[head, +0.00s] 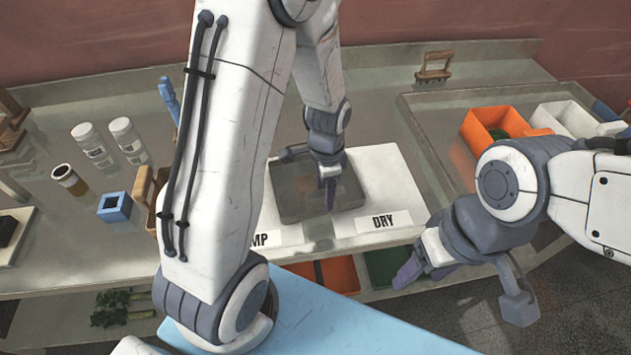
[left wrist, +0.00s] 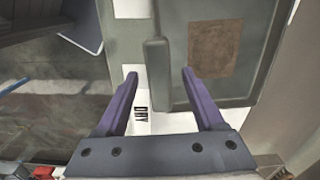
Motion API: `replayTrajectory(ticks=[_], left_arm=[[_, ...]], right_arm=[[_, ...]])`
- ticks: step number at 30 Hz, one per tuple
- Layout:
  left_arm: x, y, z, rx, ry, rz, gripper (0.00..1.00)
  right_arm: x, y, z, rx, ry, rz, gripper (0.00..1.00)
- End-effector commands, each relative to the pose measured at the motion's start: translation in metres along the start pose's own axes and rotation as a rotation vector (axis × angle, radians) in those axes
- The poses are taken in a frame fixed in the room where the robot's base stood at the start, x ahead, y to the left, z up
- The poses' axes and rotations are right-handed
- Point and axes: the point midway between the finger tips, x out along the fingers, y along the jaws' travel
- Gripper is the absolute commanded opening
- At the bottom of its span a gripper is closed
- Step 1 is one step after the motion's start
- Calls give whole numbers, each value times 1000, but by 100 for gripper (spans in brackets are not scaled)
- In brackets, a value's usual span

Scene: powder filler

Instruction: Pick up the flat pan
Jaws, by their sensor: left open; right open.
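The flat pan (head: 290,200) is a shallow dark grey square tray lying on a white board (head: 390,180) on the bench. A brown square patch shows on it in the left wrist view (left wrist: 255,30). My left gripper (head: 328,192) points down at the pan and hides part of it. In the left wrist view my left gripper (left wrist: 158,74) is open, with the pan's raised grey edge piece (left wrist: 157,65) showing between its fingertips. I cannot tell whether the fingers touch it. My right gripper (head: 462,290) is open and empty, in front of the bench at the right.
The board carries a DRY label (head: 383,221) and a second, partly hidden label. An orange bin (head: 480,125) and a white bin (head: 562,118) stand at the right. White jars (head: 90,138) and a blue square block (head: 115,207) stand at the left. My left arm hides the middle.

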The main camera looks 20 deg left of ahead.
Motion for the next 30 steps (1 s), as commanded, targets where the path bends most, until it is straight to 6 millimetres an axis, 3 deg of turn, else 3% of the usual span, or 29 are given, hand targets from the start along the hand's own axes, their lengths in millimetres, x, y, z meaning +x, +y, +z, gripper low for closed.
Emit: replayTrajectory(ticks=[6, 16, 21, 22, 30], left_arm=[[26, 1, -1, 0, -2, 3, 70], [32, 0, -1, 0, 0, 0, 70], [32, 0, -2, 0, 0, 0, 5], [32, 0, -2, 0, 0, 0, 0], [32, 0, -1, 0, 0, 0, 0]], right_arm=[[-8, -1, 0, 1, 0, 0, 64], [-8, -1, 0, 1, 0, 0, 64], [-8, -1, 0, 1, 0, 0, 64], [-8, -1, 0, 0, 0, 0, 64], [-8, -1, 0, 1, 0, 0, 64]])
